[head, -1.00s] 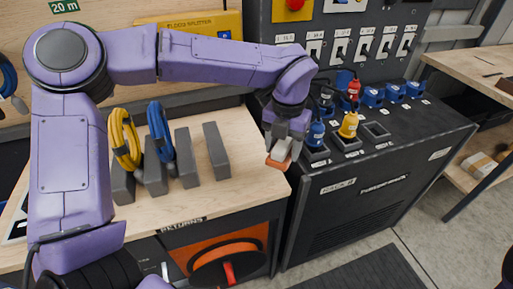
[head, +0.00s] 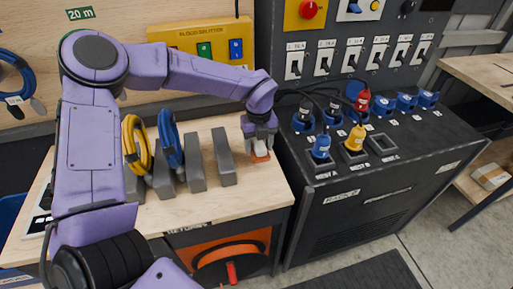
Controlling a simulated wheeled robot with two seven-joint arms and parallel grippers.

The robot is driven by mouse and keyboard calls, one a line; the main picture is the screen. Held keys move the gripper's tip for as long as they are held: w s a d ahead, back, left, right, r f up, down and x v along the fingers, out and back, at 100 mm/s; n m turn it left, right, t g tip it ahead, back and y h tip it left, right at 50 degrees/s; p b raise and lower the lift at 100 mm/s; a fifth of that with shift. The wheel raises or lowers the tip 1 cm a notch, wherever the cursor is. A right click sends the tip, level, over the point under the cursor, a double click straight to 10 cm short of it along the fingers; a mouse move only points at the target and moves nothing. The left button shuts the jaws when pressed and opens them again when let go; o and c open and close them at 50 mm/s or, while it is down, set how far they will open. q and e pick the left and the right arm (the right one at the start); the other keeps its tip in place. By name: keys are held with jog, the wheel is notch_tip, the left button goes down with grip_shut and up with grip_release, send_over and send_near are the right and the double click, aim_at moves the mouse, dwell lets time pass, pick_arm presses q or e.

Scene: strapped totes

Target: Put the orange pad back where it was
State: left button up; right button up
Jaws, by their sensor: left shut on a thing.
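My left gripper (head: 259,148) points down over the right part of the wooden bench top (head: 235,197). It is shut on the orange pad (head: 261,158), a small piece showing below the pale fingers. Most of the pad is hidden by the fingers. I cannot tell whether the pad touches the bench. The pad is to the right of the grey upright dividers (head: 223,157), apart from them. My right gripper is not in view.
A yellow cable coil (head: 131,143) and a blue cable coil (head: 169,142) stand among the dividers. The black rack (head: 350,215) with blue, yellow and red plugs stands close on the right. The bench top is clear in front of the gripper.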

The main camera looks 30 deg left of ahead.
aim_at(256, 140)
pick_arm(q)
jog(key=f, duration=0.2)
jog(key=a+f, duration=0.1)
jog(key=shift+f+p, duration=0.35)
jog(key=shift+f, duration=0.05)
jog(key=shift+w+f, duration=0.1)
jog(key=shift+f, duration=0.1)
jog(key=shift+d+f, duration=0.1)
jog(key=o, duration=1)
jog(key=shift+r, duration=0.4)
notch_tip(256, 140, up, 12)
jog(key=shift+f+b, duration=0.2)
jog(key=shift+b, duration=0.8)
